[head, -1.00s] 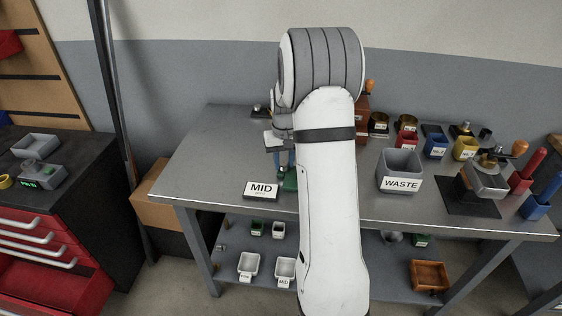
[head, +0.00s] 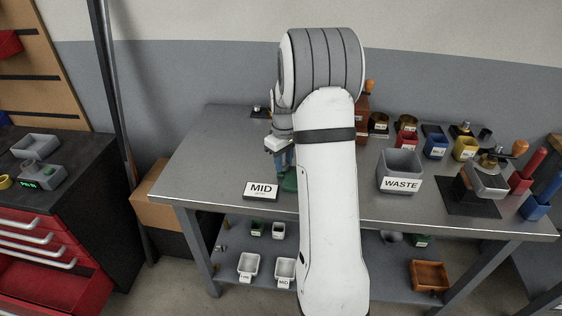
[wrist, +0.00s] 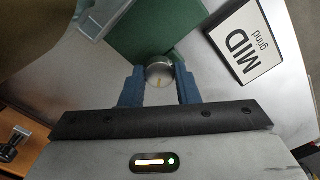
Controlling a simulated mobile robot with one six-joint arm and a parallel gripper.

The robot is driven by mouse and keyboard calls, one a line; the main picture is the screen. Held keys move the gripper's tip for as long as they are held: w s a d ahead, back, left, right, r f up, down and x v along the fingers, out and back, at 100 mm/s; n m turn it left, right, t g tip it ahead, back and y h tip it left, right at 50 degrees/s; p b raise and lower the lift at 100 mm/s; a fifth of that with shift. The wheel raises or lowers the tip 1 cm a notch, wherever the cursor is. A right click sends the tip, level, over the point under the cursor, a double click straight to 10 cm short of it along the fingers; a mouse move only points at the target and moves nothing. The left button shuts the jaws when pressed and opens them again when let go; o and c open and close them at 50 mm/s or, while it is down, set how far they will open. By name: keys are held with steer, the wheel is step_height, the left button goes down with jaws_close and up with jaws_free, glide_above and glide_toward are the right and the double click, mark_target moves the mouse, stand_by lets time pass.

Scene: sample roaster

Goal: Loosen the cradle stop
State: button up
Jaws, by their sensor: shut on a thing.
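A round metal knob (wrist: 160,71) with a yellow mark on its face sits at the edge of a green block (wrist: 158,30) in the wrist view. I take this knob to be the cradle stop. My gripper (wrist: 160,84) has its two blue fingers on either side of the knob and is shut on it. In the head view, my gripper (head: 281,170) points down at the bench beside the MID sign, over the green block (head: 290,184). The knob is hidden there, and my arm covers much of the area to the right.
The MID sign (head: 261,190) stands close to my gripper on the left of the bench (head: 215,150). A grey WASTE bin (head: 399,172) is right of my arm. Several small coloured containers line the back right. The bench's left part is mostly clear.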

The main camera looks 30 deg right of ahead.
steer(key=shift+w+r, duration=0.15)
steer(key=shift+w, duration=0.05)
steer(key=o, duration=1)
steer(key=shift+c, duration=0.2)
steer(key=shift+s, duration=0.1)
step_height(320, 180, up, 8)
steer(key=shift+f, duration=0.25)
